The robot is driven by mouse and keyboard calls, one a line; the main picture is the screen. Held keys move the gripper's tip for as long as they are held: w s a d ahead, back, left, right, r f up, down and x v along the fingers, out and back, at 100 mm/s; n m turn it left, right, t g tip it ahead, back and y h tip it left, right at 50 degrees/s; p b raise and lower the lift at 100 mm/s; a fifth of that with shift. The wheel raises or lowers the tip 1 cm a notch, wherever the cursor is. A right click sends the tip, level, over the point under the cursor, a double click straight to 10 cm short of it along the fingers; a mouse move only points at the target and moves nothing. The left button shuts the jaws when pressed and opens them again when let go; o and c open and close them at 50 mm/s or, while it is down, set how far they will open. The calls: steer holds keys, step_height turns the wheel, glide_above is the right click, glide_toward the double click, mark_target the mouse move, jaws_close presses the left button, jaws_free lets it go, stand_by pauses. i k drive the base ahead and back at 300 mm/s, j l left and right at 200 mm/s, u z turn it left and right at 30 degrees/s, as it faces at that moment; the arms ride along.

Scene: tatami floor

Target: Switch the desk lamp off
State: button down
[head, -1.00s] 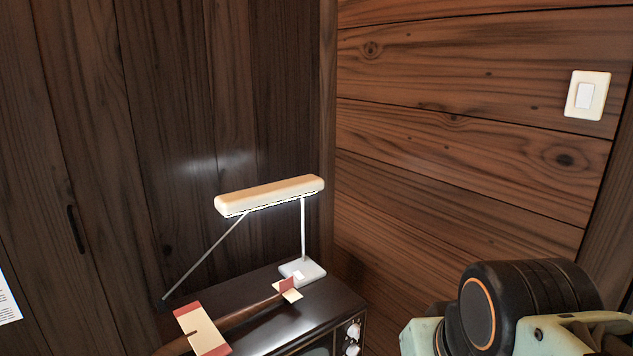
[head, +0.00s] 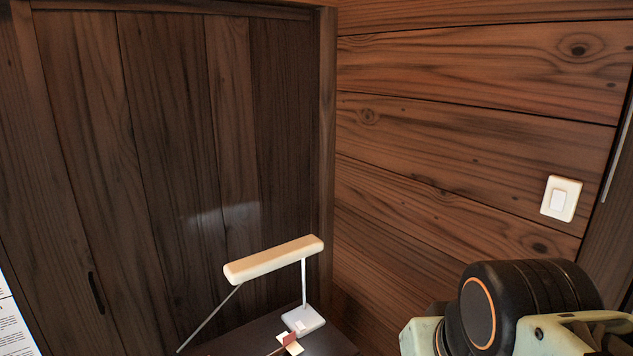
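The desk lamp (head: 273,260) stands at the lower middle of the head view, with a long cream head, thin grey arms and a pale square base (head: 303,320). A small light part shows on top of the base. The lamp head's underside is mostly hidden from this angle, so I cannot tell directly whether it is lit. A faint bright patch (head: 225,216) shows on the dark wood behind it. My gripper is not in view; only a black and pale green part of my arm shows at the lower right, apart from the lamp.
The lamp rests on a dark cabinet top (head: 245,338). A red and cream item (head: 290,344) lies close to the base, cut off below. A white wall switch (head: 561,199) is on the plank wall at right. A dark panel with a handle (head: 96,293) is at left.

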mark_target(299, 326)
steer(key=u, duration=0.45)
steer(key=i+l, duration=0.2)
steer(key=i, duration=0.35)
steer(key=i+l+z, duration=0.1)
steer(key=i, duration=0.45)
steer(key=l, duration=0.1)
